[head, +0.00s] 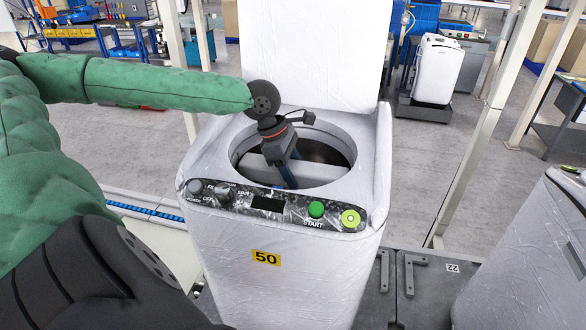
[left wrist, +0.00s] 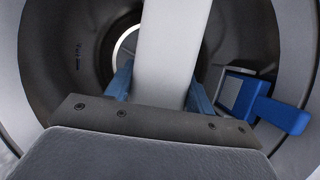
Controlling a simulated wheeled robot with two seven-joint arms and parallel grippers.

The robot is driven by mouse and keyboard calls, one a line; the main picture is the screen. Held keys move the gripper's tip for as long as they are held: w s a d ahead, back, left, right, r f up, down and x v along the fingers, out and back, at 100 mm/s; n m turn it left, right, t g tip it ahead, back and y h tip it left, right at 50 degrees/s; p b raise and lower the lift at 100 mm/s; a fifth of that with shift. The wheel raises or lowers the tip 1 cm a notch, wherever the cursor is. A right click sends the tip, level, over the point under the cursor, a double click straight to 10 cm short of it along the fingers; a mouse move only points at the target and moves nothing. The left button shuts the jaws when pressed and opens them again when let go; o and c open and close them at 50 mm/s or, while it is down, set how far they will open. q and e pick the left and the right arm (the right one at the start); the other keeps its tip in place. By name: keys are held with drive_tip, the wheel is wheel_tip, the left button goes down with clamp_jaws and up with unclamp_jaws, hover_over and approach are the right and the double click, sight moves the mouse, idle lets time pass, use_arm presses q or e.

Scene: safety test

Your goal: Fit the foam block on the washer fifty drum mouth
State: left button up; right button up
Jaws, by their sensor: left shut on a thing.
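The washer fifty (head: 265,285) is a white top-loader wrapped in film, with a yellow 50 label and its lid raised. Its round drum mouth (head: 345,172) is open at the top. The foam block (head: 258,168) is a pale bar at the drum mouth; it also shows in the left wrist view (left wrist: 172,45), running away between the fingers. My left gripper (head: 288,178) points down into the mouth, its blue fingers shut on the block. Whether the block touches the rim I cannot tell. My right gripper is out of view.
A blue object with a pale face (left wrist: 250,98) is at the right side of the mouth in the left wrist view. The raised lid (head: 310,50) stands behind the mouth. Another white machine (head: 530,260) is at right, and metal posts (head: 470,140) stand nearby.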

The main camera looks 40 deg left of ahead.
use_arm(q)
drive_tip(key=shift+f, duration=0.2)
idle(0.6)
drive_tip(key=o, duration=1)
drive_tip(key=shift+o, duration=0.2)
drive_tip(key=shift+a+r, duration=0.1)
drive_tip(key=shift+s+a+r+b, duration=0.1)
drive_tip(key=shift+a+r+b, duration=0.15)
drive_tip(key=shift+r+b, duration=0.25)
drive_tip(key=b+v, duration=0.2)
drive_tip(key=v, duration=0.3)
drive_tip(key=shift+s+a+r, duration=0.15)
drive_tip(key=shift+r, duration=0.55)
